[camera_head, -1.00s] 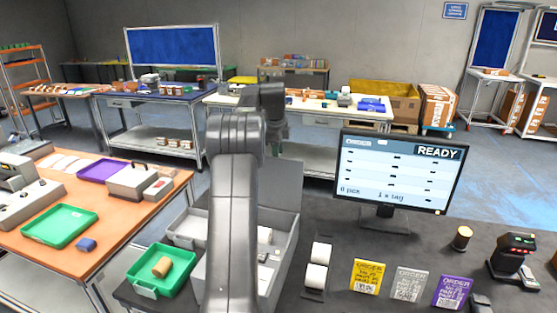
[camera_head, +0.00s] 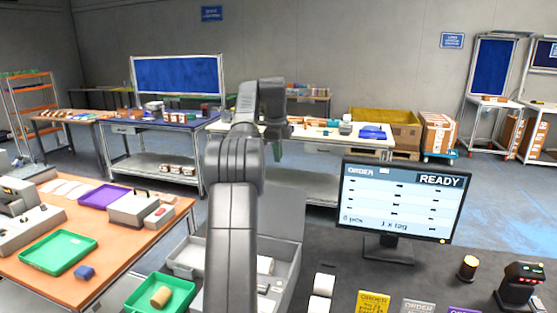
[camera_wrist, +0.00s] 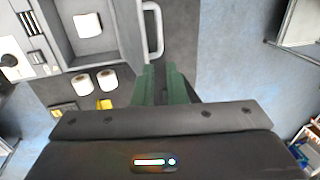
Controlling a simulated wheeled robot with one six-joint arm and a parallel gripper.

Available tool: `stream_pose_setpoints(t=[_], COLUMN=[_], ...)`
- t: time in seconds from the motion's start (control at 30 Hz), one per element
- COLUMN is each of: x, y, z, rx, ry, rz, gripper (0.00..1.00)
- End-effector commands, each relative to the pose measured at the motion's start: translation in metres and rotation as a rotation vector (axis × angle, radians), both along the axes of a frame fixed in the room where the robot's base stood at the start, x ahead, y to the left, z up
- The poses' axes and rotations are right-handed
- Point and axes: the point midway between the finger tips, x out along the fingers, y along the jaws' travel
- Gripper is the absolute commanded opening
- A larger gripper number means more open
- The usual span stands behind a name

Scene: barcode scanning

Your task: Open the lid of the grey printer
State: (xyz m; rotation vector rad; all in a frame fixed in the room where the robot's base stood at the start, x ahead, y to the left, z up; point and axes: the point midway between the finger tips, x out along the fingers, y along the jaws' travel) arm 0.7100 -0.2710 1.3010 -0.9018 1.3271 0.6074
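The grey printer (camera_head: 205,256) stands on the dark bench, partly hidden behind my arm in the head view. Its lid (camera_head: 282,212) stands raised at the back, and a white roll (camera_head: 265,265) shows in the open body. In the wrist view the printer (camera_wrist: 112,42) shows from above with a white roll (camera_wrist: 87,25) inside and a pale handle (camera_wrist: 157,30) on its right side. My gripper (camera_wrist: 161,68) is just below the handle in that picture. Its green fingers are a little apart with nothing seen between them. In the head view my gripper (camera_head: 278,148) is above the lid.
A monitor (camera_head: 397,205) reading READY stands right of the printer. White rolls (camera_head: 320,295) and order cards (camera_head: 374,303) lie on the bench. A green tray (camera_head: 137,301) holds a brown cylinder at left. An orange-topped table (camera_head: 125,235) is farther left.

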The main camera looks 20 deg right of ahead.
Motion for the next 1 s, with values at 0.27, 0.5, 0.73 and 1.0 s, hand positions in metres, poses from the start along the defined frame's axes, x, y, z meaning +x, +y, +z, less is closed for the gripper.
stream_pose_setpoints(t=[0.27,0.5,0.73,1.0], x=[0.011,0.024,0.036,0.047], y=[-0.006,-0.012,-0.019,-0.025], z=[-0.009,-0.018,-0.028,-0.038], rx=[-0.062,-0.147,-0.233,-0.322], ry=[0.025,0.059,0.099,0.148], rz=[0.289,0.662,1.019,1.374], gripper=[0.00,0.00,0.00,0.00])
